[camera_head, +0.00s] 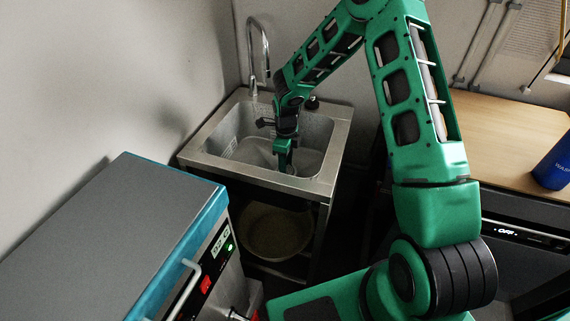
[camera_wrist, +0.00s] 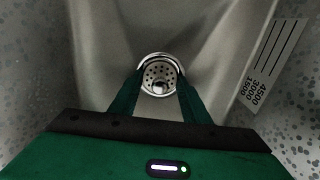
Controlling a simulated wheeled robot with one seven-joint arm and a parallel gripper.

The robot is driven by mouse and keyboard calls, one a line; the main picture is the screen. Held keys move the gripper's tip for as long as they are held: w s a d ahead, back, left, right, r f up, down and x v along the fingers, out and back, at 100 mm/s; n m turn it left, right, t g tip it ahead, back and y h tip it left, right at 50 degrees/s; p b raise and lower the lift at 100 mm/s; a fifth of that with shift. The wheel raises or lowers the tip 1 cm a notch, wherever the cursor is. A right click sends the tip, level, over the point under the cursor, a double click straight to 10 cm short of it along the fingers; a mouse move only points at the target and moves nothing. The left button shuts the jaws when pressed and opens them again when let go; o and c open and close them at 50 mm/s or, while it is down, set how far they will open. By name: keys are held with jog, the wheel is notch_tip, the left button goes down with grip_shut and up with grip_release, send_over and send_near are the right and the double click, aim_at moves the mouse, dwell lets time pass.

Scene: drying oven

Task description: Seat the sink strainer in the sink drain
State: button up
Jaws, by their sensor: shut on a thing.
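The sink strainer (camera_wrist: 157,72), a round metal disc with holes and a small knob, shows between my fingertips in the wrist view. My gripper (camera_wrist: 159,90) is shut on its knob. In the head view my gripper (camera_head: 284,161) points down inside the steel sink (camera_head: 218,143), low in the basin toward its front right. The strainer is too small and too covered to make out clearly there. A bright ring borders the strainer in the wrist view; I cannot tell if this is its own rim or the drain. The drain opening is not distinguishable, and contact is unclear.
A curved faucet (camera_head: 265,45) stands behind the sink. The basin walls surround my gripper closely. A grey-and-blue oven (camera_head: 120,215) stands at front left, a wooden counter (camera_head: 500,130) with a blue bottle (camera_head: 553,165) at right. A round bowl (camera_head: 275,230) sits under the sink.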

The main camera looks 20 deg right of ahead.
jog(key=shift+f, duration=0.1)
jog(key=o, duration=1.1)
jog(key=shift+o, duration=0.2)
notch_tip(320, 180, up, 11)
jog(key=shift+f, duration=0.15)
